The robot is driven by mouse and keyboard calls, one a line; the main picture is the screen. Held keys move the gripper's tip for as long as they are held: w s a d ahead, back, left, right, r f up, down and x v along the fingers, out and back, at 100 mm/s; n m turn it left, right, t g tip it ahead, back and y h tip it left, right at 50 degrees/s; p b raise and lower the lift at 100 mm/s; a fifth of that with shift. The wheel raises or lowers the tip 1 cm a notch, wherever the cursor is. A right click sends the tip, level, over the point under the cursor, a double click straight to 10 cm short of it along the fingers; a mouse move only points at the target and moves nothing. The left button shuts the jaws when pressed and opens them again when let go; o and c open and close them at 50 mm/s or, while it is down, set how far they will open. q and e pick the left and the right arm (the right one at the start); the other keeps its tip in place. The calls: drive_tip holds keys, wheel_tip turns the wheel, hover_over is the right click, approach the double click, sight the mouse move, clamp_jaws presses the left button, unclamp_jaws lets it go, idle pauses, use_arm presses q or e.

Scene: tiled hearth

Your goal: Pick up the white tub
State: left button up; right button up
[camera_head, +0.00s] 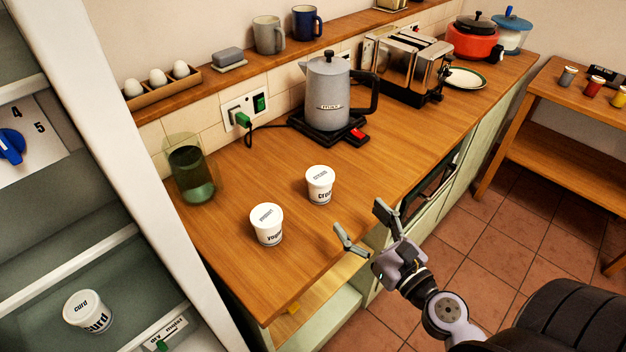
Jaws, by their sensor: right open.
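Two small white tubs stand upright on the wooden counter. The nearer white tub (267,226) is labelled yogurt, as far as I can read it. The other white tub (319,187) stands behind it to the right, with a label that seems to read cream. A third white tub (88,312), labelled curd, sits low in the open fridge at the left. My right gripper (364,228) is open and empty at the counter's front edge, to the right of the two counter tubs and apart from them. My left gripper is not in view.
A green glass jar (191,174) stands left of the counter tubs. A grey kettle (326,95) on its black base stands behind them, with a toaster (409,65) further right. The fridge (150,170) borders the counter's left end. Counter around the tubs is clear.

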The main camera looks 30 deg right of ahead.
sight(321, 176)
drive_tip(key=w+p, duration=0.1)
drive_tip(key=w, duration=0.2)
drive_tip(key=shift+w+r+p, duration=0.25)
drive_tip(key=shift+r+p, duration=0.15)
drive_tip(key=w, duration=0.2)
drive_tip(key=w+p, duration=0.1)
drive_tip(key=w, duration=0.1)
drive_tip(key=w+p, duration=0.1)
drive_tip(key=w, duration=0.1)
drive_tip(key=shift+a+f, duration=0.3)
drive_tip(key=shift+a, duration=0.1)
drive_tip(key=shift+w+a, duration=0.1)
drive_tip(key=shift+w, duration=0.75)
drive_tip(key=w, duration=0.3)
drive_tip(key=w+p, duration=0.1)
drive_tip(key=shift+w+a+f, duration=0.2)
drive_tip(key=shift+a+f, duration=0.05)
drive_tip(key=shift+f, duration=0.05)
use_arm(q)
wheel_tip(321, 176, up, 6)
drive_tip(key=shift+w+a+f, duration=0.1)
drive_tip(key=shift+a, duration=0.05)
use_arm(e)
drive_tip(key=shift+s, duration=0.1)
drive_tip(key=shift+c, duration=0.8)
drive_tip(key=c, duration=1)
drive_tip(key=shift+r, duration=0.1)
drive_tip(key=shift+c, duration=0.7)
